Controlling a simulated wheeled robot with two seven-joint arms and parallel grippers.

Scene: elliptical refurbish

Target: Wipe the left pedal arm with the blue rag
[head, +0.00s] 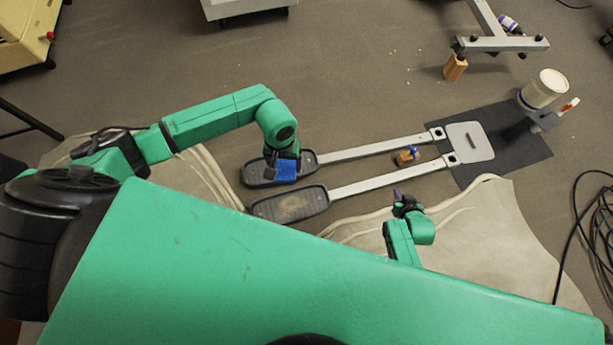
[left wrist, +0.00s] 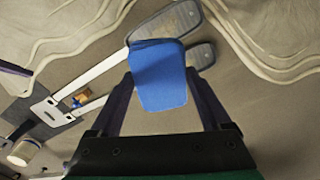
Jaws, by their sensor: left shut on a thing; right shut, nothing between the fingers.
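Two long grey pedal arms run side by side on the floor, each with a dark foot pedal at its left end in the head view. The far pedal arm (head: 370,149) has its pedal (head: 255,174) under my left gripper. The near pedal arm (head: 385,181) has its pedal (head: 290,206) uncovered. My left gripper (head: 285,165) is shut on the blue rag (head: 285,173), low over the far pedal. In the left wrist view the rag (left wrist: 158,75) lies between the fingers; whether it touches the pedal is unclear. My right gripper (head: 399,194) is shut and empty, near the sheet.
A grey plate (head: 470,142) joins the arms on a black mat (head: 525,150). A small wooden block with a blue part (head: 407,156) lies between the arms. A white can (head: 543,89) stands at right. Beige sheets (head: 480,235) and black cable (head: 590,225) lie nearby.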

